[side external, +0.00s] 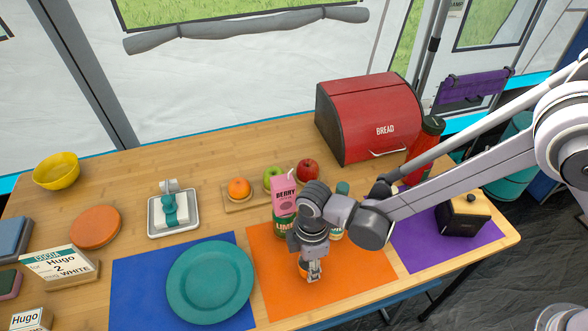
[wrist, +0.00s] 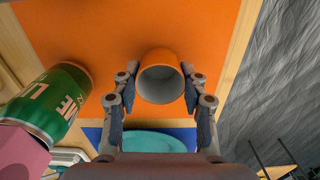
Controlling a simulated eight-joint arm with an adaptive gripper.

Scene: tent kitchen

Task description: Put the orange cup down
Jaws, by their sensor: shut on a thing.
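The orange cup (wrist: 158,57) is between my gripper's fingers in the wrist view, its grey inside facing the camera. My gripper (side external: 314,272) is shut on the cup, low over the orange mat (side external: 268,285) in the side view. There, the gripper mostly hides the cup. I cannot tell whether the cup touches the mat or hangs just above it.
A green can (wrist: 57,98) is left of the cup in the wrist view, with a pink berry carton (side external: 284,194) behind it in the side view. A teal plate (side external: 210,281) lies on the blue mat (side external: 137,283). The orange mat's right part is clear.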

